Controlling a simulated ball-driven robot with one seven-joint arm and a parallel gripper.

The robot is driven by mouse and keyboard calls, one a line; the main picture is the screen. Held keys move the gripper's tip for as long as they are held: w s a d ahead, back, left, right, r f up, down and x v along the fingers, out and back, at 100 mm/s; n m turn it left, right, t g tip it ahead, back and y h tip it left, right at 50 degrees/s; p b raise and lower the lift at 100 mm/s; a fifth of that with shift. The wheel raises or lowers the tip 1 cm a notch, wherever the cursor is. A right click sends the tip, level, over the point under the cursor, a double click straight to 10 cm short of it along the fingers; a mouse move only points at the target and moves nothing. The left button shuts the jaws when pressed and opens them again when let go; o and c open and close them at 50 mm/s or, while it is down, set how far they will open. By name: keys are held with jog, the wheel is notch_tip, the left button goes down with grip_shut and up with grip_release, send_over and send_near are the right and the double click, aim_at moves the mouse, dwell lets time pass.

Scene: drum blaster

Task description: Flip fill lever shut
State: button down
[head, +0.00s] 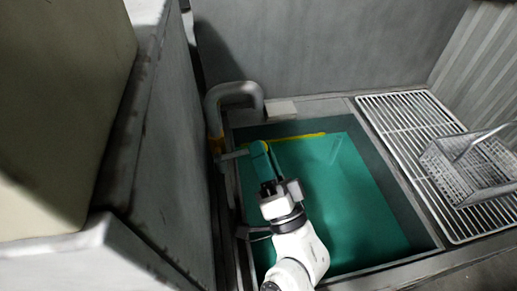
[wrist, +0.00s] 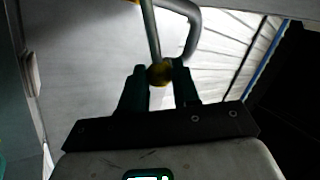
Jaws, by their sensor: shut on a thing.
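A yellow part (head: 215,145) shows at the lever's left, below the curved pipe. The fingers hide the knob in the head view.
A thick grey curved pipe (head: 234,89) arches at the tank's back left corner. The tank holds green liquid (head: 345,200). A wire rack (head: 410,125) with a metal basket (head: 470,168) is at the right. A tall grey panel (head: 180,150) stands close on the left.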

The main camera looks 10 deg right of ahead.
jog(key=shift+d+f+m+t+h, duration=0.15)
jog(key=shift+f+m+h, duration=0.2)
jog(key=shift+m, duration=0.3)
jog(key=shift+f+m+t+h, duration=0.15)
jog(key=shift+f+m+h, duration=0.1)
jog(key=shift+m+h, duration=0.3)
jog(key=c, duration=1.1)
grip_release()
